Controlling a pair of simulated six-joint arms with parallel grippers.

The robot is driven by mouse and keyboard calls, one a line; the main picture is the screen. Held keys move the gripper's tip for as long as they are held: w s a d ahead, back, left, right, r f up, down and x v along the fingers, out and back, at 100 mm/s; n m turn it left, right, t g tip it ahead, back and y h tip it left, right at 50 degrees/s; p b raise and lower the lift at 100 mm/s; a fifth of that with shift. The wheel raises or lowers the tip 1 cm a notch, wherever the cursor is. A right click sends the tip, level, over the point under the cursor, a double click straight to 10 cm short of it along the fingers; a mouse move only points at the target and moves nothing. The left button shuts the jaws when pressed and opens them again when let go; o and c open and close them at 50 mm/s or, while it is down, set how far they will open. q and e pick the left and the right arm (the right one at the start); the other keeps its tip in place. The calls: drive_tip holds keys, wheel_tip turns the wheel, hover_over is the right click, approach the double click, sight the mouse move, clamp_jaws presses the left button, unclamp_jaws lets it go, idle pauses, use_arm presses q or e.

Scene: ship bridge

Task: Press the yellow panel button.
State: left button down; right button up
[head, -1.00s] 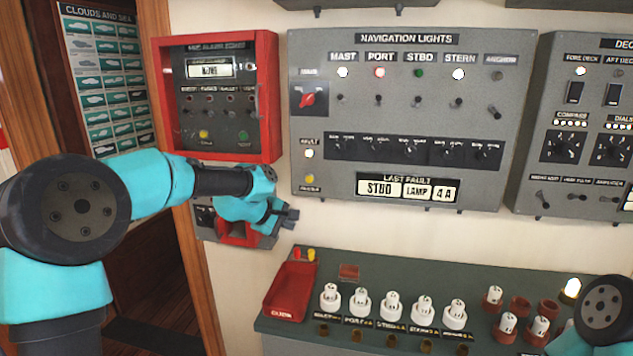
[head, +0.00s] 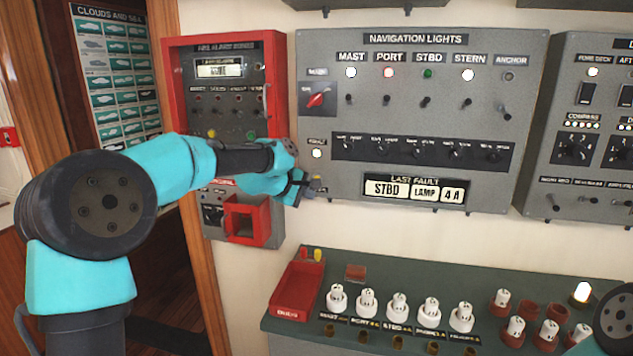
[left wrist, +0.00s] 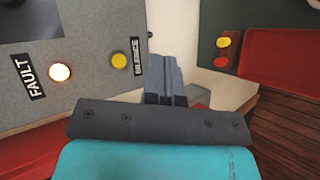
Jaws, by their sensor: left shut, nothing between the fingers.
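The yellow panel button (head: 318,180) is at the lower left corner of the grey navigation lights panel (head: 415,110), below the lit fault lamp (head: 317,154). In the left wrist view the yellow button (left wrist: 121,60) shows uncovered beside a small label. My left gripper (head: 307,188) is shut and empty, close to the button at its lower left in the head view. In the left wrist view its fingertips (left wrist: 164,62) are to the right of the button, apart from it in the picture. I cannot tell the depth gap. My right gripper is out of view.
A red-framed alarm box (head: 222,85) with another yellow button (head: 211,133) hangs left of the panel. A small box with a red opening (head: 246,222) is below it. A console (head: 400,275) below bears a red tray (head: 297,291) and several white plugs.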

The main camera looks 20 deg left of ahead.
use_arm(q)
drive_tip(key=w, duration=0.7)
drive_tip(key=shift+w+a, duration=0.25)
drive_tip(key=shift+w, duration=0.05)
drive_tip(key=shift+w, duration=0.2)
idle(1.7)
drive_tip(key=shift+w, duration=0.25)
drive_tip(key=shift+w, duration=0.4)
idle(0.9)
drive_tip(key=shift+s, duration=0.85)
drive_tip(key=shift+s, duration=0.1)
drive_tip(key=shift+s+d, duration=0.15)
drive_tip(key=shift+s, duration=2.25)
